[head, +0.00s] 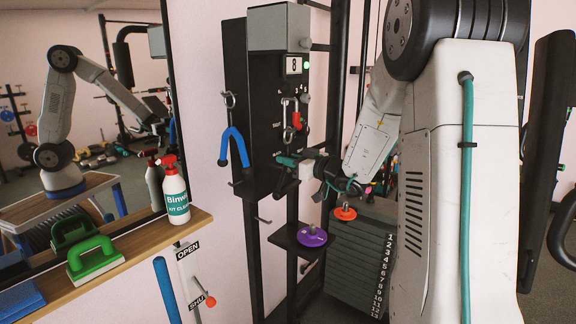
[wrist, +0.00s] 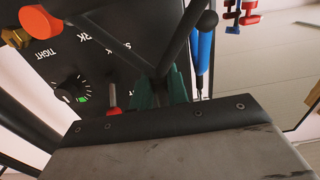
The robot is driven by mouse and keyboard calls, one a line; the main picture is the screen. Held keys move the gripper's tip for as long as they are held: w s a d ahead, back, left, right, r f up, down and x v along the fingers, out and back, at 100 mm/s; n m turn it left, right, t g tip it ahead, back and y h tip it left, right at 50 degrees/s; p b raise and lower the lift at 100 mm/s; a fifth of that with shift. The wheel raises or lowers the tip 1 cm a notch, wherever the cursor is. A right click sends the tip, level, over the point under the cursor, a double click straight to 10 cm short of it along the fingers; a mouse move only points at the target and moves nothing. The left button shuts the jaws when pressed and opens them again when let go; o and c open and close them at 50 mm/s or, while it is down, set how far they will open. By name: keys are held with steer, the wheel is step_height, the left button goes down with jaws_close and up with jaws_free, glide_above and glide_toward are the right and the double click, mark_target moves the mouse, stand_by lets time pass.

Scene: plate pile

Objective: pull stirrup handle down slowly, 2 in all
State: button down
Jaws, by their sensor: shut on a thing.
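My gripper (head: 292,162) is in front of the black machine panel in the head view, with its teal fingers toward the panel. In the wrist view my gripper (wrist: 164,92) is shut on a dark bar, which I take for the stirrup handle (wrist: 180,48); its dark arms form a V above the fingers. Most of the grip is hidden behind the wrist body. In the head view a metal clip (head: 296,118) with a red part hangs just above the gripper.
A blue forked handle (head: 233,145) hangs on a hook left of the panel. A purple disc (head: 312,236) and an orange disc (head: 345,212) are below my gripper, near the numbered weight stack (head: 360,250). A shelf at left holds a spray bottle (head: 175,190) and a green block (head: 95,255).

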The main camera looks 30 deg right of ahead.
mark_target(289, 143)
stand_by(0.3)
steer(key=shift+r, duration=1.05)
steer(key=shift+r, duration=1.2)
steer(key=shift+r, duration=0.25)
steer(key=c, duration=1.3)
jaws_free()
